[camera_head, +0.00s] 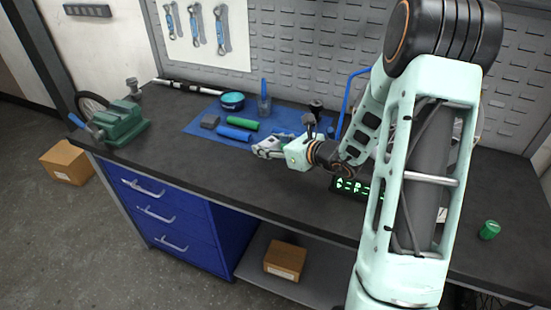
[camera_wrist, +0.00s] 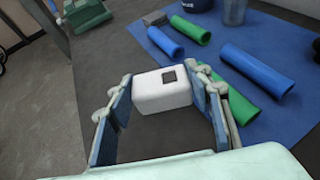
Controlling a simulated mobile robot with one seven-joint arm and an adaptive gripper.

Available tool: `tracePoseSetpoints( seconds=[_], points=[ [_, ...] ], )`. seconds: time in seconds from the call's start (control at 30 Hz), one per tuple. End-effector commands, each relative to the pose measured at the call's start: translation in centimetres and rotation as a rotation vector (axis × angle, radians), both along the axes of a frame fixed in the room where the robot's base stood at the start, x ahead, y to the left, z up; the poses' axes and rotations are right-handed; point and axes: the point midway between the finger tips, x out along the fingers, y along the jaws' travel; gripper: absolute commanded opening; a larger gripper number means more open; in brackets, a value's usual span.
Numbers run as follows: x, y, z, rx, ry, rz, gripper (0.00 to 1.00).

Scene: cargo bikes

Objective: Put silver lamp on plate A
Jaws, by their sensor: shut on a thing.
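A small pale silver-white block with a dark square on its top, which looks like the silver lamp (camera_wrist: 160,95), sits between the fingers of my gripper (camera_wrist: 162,84) in the wrist view. Both fingers press on its sides. In the head view my gripper (camera_head: 267,149) is over the bench by the front edge of the blue mat, and the lamp is hard to make out there. A dark display with green characters (camera_head: 347,186) stands on the bench, partly hidden by my arm. I cannot pick out plate A; my arm covers the bench around the display.
A green vise (camera_head: 122,124) is at the left end. A green can (camera_head: 489,230) is at the right. The front left bench is clear.

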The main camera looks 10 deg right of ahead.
Motion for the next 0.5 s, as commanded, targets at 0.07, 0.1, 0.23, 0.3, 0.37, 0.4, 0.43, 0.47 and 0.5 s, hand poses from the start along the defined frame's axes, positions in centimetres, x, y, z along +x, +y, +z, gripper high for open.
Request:
tracePoseSetpoints(
  seconds=[0.07,0.1,0.23,0.3,0.37,0.4,0.43,0.47,0.5],
  points=[
    [0.0,0.0,-1.1,0.002,0.001,0.0,0.21],
    [0.0,0.0,-1.4,0.001,0.0,0.0,0.21],
    [0.0,0.0,-2.4,0.002,0.0,0.001,0.21],
    [-0.1,0.0,-3.3,0.001,0.001,0.001,0.21],
    [-0.1,0.0,-4.2,0.001,0.002,0.0,0.21],
    [0.0,0.0,-4.8,0.002,0.001,0.0,0.21],
    [0.0,0.0,-5.1,0.002,0.0,0.0,0.21],
    [0.0,0.0,-5.4,0.001,-0.001,0.001,0.21],
    [0.0,0.0,-5.7,0.001,-0.002,0.001,0.21]
  ],
)
